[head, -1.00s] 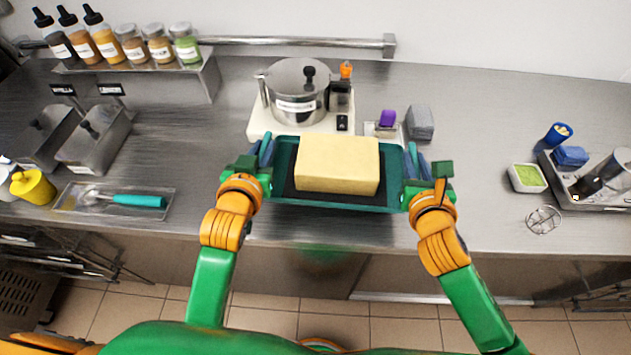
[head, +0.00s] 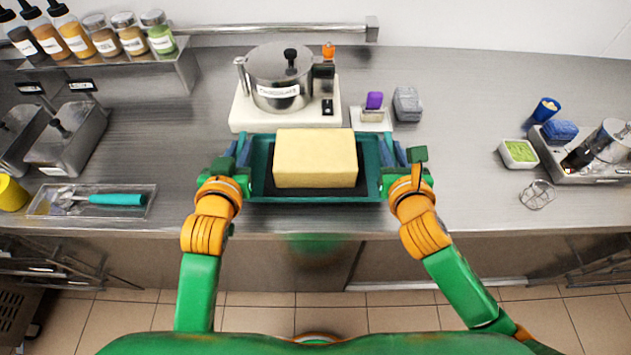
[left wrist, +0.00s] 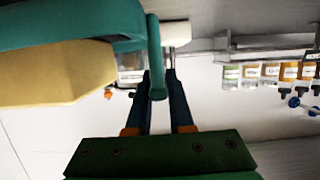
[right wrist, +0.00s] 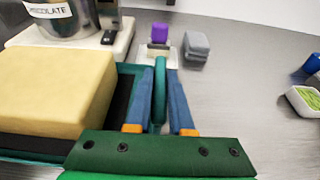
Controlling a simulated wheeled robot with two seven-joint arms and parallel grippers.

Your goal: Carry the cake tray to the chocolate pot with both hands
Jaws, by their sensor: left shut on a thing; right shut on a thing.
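The teal cake tray (head: 320,198) is level in front of the chocolate pot, with a pale yellow block cake (head: 315,158) on its dark mat. My left gripper (head: 242,150) is shut on the tray's left handle, which also shows between the fingers in the left wrist view (left wrist: 157,60). My right gripper (head: 388,152) is shut on the right handle, seen between the blue fingers in the right wrist view (right wrist: 160,90). The steel chocolate pot (head: 280,75), labelled and lidded, stands on a white base (head: 250,115) just behind the tray. I cannot tell whether the tray touches the counter.
A purple-topped item (head: 374,100) and a grey block (head: 407,104) stand right of the pot. The counter between is clear.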

